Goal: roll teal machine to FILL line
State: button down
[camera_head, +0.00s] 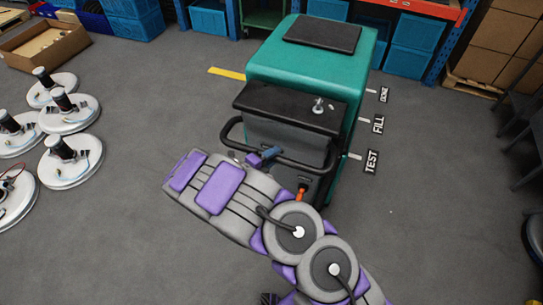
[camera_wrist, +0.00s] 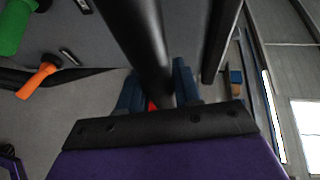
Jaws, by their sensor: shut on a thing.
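The teal machine (camera_head: 275,66) stands upright on the grey floor, with a black top panel and a black loop handle (camera_head: 232,122) at its near end. My gripper (camera_head: 270,154) is shut on the handle bar. In the wrist view, the blue fingers of my gripper (camera_wrist: 158,88) stand on either side of the black bar (camera_wrist: 138,35). The FILL sign (camera_head: 378,124) lies on the floor right of the machine, with a short white line beside it. The TEST sign (camera_head: 371,162) is nearer and the DONE sign (camera_head: 384,94) is farther. My arm hides part of the machine's near end.
Several round white scrubber units (camera_head: 72,160) stand on the left. A cardboard box (camera_head: 45,48) is at the back left. Blue bins (camera_head: 208,20) and shelving stand behind the machine. A pallet of cartons (camera_head: 490,60) is at the back right. A yellow strip (camera_head: 227,73) marks the floor.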

jog(key=shift+a, duration=0.2)
jog(key=shift+w+d+r+p, duration=0.15)
jog(key=shift+w+p, duration=0.3)
jog(key=shift+p, duration=0.45)
jog(key=shift+w+d+f, duration=0.1)
jog(key=shift+w+f, duration=0.15)
jog(key=shift+w, duration=0.3)
jog(key=c, duration=1.2)
grip_release()
jog(key=shift+c, duration=0.2)
jog(key=o, duration=0.3)
jog(key=shift+s+a, duration=0.1)
jog(key=shift+a, duration=0.15)
jog(key=shift+o, duration=0.4)
jog(key=shift+a, duration=0.3)
jog(key=p+v, duration=0.2)
jog(key=v, duration=1.5)
jog(key=shift+a, duration=0.4)
